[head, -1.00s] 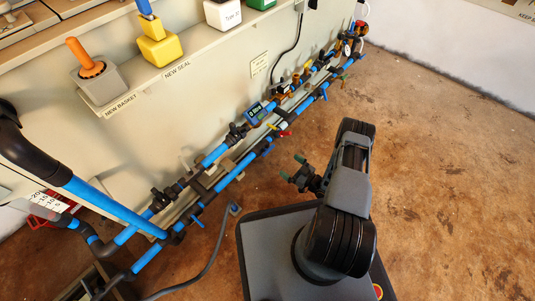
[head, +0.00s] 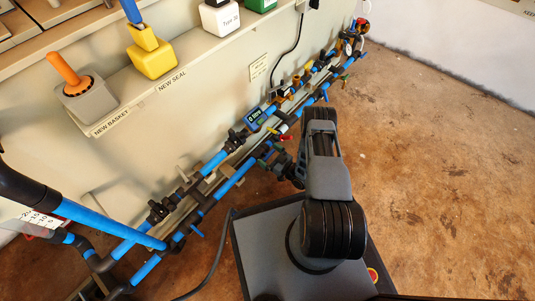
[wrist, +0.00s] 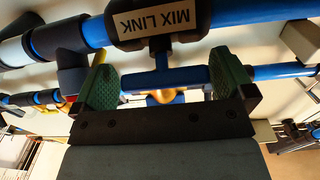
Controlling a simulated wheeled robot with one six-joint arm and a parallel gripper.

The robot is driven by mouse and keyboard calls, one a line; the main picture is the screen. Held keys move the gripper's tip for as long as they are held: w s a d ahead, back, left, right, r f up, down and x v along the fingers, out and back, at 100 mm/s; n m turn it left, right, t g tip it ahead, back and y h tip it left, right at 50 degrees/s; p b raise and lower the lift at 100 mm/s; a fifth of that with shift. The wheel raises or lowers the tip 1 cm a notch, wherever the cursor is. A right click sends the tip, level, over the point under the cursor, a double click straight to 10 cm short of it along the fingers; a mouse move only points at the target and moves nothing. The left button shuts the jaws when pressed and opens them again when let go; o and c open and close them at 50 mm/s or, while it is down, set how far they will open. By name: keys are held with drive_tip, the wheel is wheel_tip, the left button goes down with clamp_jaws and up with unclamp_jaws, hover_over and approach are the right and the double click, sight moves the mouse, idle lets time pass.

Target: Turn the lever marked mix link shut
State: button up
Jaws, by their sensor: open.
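The label reading MIX LINK (wrist: 155,22) appears upside down on a dark valve body at the top of the wrist view. Below it is the valve's blue lever (wrist: 165,77), a short bar on a blue stem, lying roughly parallel to the blue pipe. My gripper (wrist: 166,84) is open, with one green pad beyond each end of the lever. The lever lies between the pads; contact with them is unclear. In the head view my gripper (head: 277,160) is at the lower blue pipe, and my arm partly hides that spot.
Blue pipes (head: 232,182) with other valves run along the wall. A red lever (head: 284,137) is close to my gripper. A shelf above holds a grey block (head: 88,100) and a yellow block (head: 152,60). The brown floor (head: 430,170) to the right is clear.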

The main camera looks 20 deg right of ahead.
drive_tip(key=shift+a, duration=0.2)
drive_tip(key=shift+c, duration=0.8)
drive_tip(key=c, duration=0.6)
